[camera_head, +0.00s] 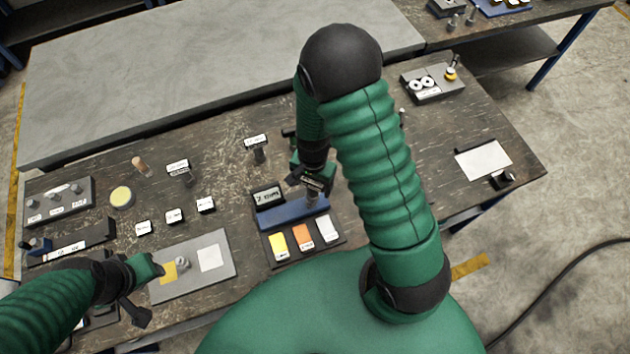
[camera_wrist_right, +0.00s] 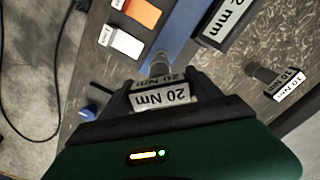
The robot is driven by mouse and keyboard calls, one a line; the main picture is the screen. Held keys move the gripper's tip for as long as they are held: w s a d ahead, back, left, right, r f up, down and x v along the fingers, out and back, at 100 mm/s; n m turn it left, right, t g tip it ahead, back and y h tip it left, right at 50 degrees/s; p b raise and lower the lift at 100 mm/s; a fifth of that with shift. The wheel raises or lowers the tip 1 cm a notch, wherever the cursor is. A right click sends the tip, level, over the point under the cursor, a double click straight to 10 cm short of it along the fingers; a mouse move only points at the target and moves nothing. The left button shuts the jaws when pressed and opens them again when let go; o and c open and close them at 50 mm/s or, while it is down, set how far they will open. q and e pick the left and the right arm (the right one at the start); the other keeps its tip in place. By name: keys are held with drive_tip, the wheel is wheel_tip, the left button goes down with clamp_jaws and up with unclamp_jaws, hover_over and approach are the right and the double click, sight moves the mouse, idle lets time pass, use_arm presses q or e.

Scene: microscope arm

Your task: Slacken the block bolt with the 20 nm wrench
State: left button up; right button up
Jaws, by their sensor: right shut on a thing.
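My right gripper (camera_head: 310,184) is shut on the 20 Nm wrench, whose "20 Nm" label (camera_wrist_right: 160,95) shows between the fingers in the right wrist view. The wrench's grey metal end (camera_head: 312,199) points down at the right part of a blue block (camera_head: 280,216). In the right wrist view the blue block (camera_wrist_right: 183,35) lies just past that end (camera_wrist_right: 160,62). I cannot tell whether the wrench touches a bolt; any bolt under it is hidden.
A "2 mm" sign (camera_head: 268,196) stands behind the blue block. Yellow, orange and white cards (camera_head: 303,237) lie in front. A labelled tool (camera_head: 258,153) stands behind. The grey plate (camera_head: 222,268) and a grey block with several bolts (camera_head: 60,203) are at left.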

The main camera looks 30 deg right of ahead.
drive_tip(key=shift+a+r, duration=0.1)
drive_tip(key=shift+a, duration=0.45)
drive_tip(key=shift+d+f+b, duration=0.35)
drive_tip(key=shift+d+f, duration=0.05)
drive_tip(key=shift+f, duration=0.15)
use_arm(q)
drive_tip(key=shift+a+r+p, duration=0.15)
drive_tip(key=shift+a+p, duration=0.3)
drive_tip(key=shift+p, duration=0.1)
use_arm(e)
drive_tip(key=shift+a+r, duration=0.3)
drive_tip(key=shift+r, duration=0.3)
use_arm(q)
drive_tip(key=shift+d, duration=0.15)
use_arm(e)
drive_tip(key=shift+d, duration=0.15)
use_arm(q)
drive_tip(key=shift+r, duration=0.2)
